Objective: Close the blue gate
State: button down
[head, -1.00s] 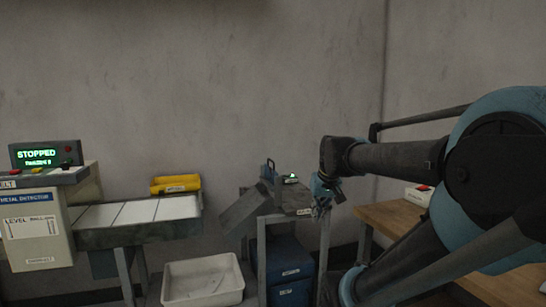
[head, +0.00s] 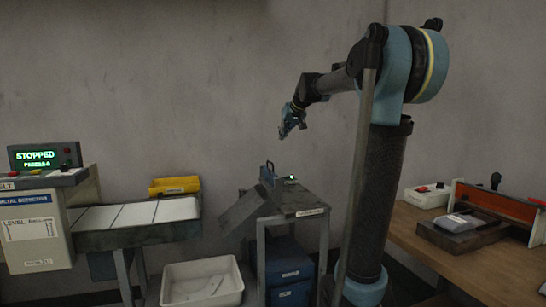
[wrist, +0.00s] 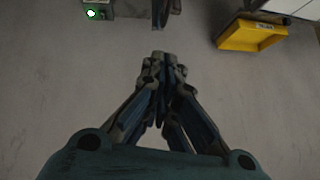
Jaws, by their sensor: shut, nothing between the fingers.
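The blue gate (head: 268,173) is a small blue upright piece with a loop-like top, at the upper end of the grey sloped chute (head: 243,208) on a metal stand. I cannot tell how far it is open or shut. My gripper (head: 283,132) is up in the air above and slightly right of the gate, apart from it. In the wrist view its fingers (wrist: 163,60) are together and empty. A dark piece (wrist: 161,10) at the top edge there may be part of the gate.
A green-lit box (head: 290,180) sits right of the gate on the stand top. A yellow tray (head: 175,185) stands behind the conveyor (head: 135,213) at left. A white bin (head: 203,284) is below. A wooden table (head: 425,232) with a control box is at right.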

send_over(269, 174)
jog(key=s+d, duration=0.2)
notch_tip(269, 174, down, 11)
jog(key=shift+w, duration=0.2)
jog(key=shift+a+r, duration=0.1)
notch_tip(269, 174, down, 7)
jog(key=shift+s+r, duration=0.1)
jog(key=shift+r, duration=0.05)
dwell(0.3)
